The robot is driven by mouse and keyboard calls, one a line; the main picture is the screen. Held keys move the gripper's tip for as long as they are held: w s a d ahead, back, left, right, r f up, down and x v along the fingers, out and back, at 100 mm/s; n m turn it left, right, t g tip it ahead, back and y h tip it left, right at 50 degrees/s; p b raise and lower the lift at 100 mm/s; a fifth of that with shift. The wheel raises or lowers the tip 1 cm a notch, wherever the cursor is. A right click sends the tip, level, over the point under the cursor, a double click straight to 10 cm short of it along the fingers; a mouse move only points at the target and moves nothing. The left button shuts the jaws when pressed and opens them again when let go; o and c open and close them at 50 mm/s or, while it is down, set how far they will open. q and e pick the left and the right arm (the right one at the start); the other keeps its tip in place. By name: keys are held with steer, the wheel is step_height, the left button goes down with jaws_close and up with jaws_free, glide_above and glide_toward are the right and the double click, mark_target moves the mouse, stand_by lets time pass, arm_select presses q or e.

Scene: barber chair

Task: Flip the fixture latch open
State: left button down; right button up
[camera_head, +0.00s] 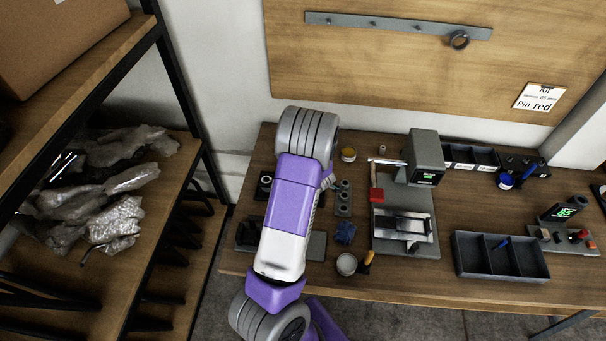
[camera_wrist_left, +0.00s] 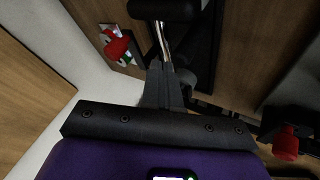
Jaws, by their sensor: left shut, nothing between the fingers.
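The fixture (camera_head: 432,245) is a grey base plate on the bench with a metal-lined bed on it and a grey block with a green-lit display (camera_head: 425,160) behind. A thin silver bar (camera_head: 386,161) and a red handle (camera_head: 376,195) are at its left; I cannot tell which part is the latch or how it sits. My left arm stands left of the fixture and hides its own gripper in the head view. In the left wrist view my left gripper (camera_wrist_left: 165,88) is shut and empty. A red part (camera_wrist_left: 118,46) and a red knob (camera_wrist_left: 286,146) show beyond it, unidentified. My right gripper is out of view.
A dark divided tray (camera_head: 500,275) lies right of the fixture. A round tin (camera_head: 346,265), a blue part (camera_head: 345,232) and a grey holed block (camera_head: 343,198) lie between my arm and the fixture. A shelf with plastic-wrapped goods (camera_head: 120,185) stands at the left.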

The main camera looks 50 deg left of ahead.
arm_select(q)
steer(key=w+p+v, duration=0.1)
steer(key=p+v, duration=0.1)
steer(key=v, duration=0.7)
steer(key=shift+r+p, duration=0.3)
steer(key=shift+p, duration=0.05)
steer(key=shift+s+d, duration=0.1)
